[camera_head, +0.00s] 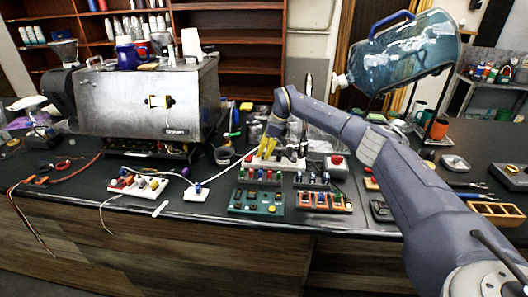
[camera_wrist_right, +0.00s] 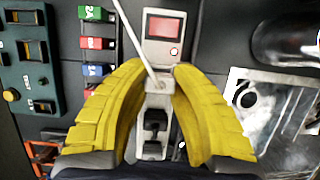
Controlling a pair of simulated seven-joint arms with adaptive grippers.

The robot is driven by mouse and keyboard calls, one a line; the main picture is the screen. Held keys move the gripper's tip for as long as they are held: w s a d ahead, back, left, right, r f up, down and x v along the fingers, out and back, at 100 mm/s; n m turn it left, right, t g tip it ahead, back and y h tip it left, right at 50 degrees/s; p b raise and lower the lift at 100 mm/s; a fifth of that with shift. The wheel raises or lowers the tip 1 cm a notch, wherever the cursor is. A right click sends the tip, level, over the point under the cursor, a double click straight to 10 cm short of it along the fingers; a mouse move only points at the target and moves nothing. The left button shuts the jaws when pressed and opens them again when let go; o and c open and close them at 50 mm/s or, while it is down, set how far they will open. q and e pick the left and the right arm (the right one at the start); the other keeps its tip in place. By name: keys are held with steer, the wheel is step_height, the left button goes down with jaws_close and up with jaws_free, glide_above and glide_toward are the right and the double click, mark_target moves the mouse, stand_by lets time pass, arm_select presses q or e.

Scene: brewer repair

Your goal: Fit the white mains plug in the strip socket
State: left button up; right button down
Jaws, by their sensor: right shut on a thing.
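My right gripper (camera_head: 268,140) has yellow fingers and reaches down over the back of the bench. In the wrist view the right gripper (camera_wrist_right: 162,68) is shut on the white mains plug (camera_wrist_right: 159,94), a small pale block with a thin white cord running up and left. The plug is over the pale strip socket (camera_wrist_right: 154,149), whose dark outlets show below it. I cannot tell whether the plug touches the strip. In the head view the strip (camera_head: 289,163) lies behind the coloured modules, and the fingers hide the plug. My left gripper is not in view.
A box with a red button (camera_head: 336,165) stands right of the strip, and a green module board (camera_head: 256,203) lies in front. The metal brewer (camera_head: 150,105) stands left. A small white module (camera_head: 196,194) lies by the bench's front edge. A large blue jug (camera_head: 405,55) is at upper right.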

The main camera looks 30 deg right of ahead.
steer(key=shift+f, duration=0.6)
stand_by(1.9)
steer(key=c, duration=1.1)
jaws_free()
steer(key=v, duration=1.2)
